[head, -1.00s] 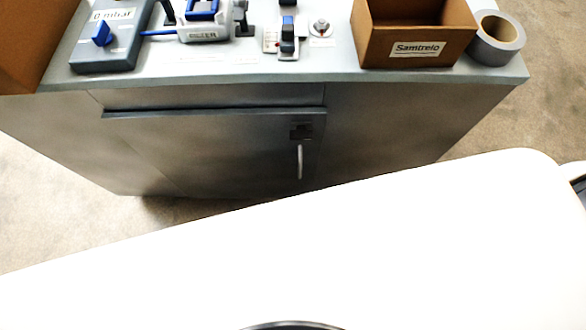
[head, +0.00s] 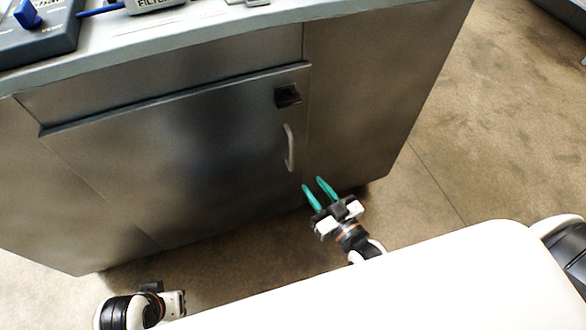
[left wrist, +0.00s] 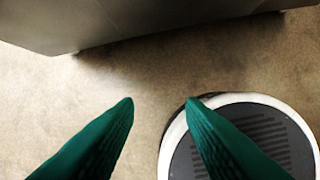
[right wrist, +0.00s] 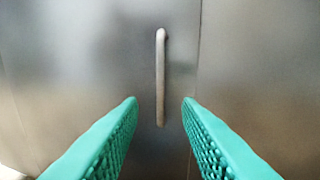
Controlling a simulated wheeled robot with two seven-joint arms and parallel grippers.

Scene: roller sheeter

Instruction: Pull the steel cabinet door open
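The steel cabinet door (head: 190,150) is shut, flush in the front of the cabinet. Its upright bar handle (head: 289,147) is near the door's right edge, below a black latch (head: 287,95). My right gripper (head: 320,188) is open and empty, just below and to the right of the handle in the head view. In the right wrist view the handle (right wrist: 160,78) stands upright ahead, centred between the open teal fingertips (right wrist: 160,101), with no contact visible. My left gripper (left wrist: 160,102) is open and empty, low in front of the cabinet; its fingers do not show in the head view.
The worktop (head: 225,22) above the door carries a blue-knobbed grey box (head: 35,30) and other devices. A round part of my base shows in the left wrist view.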

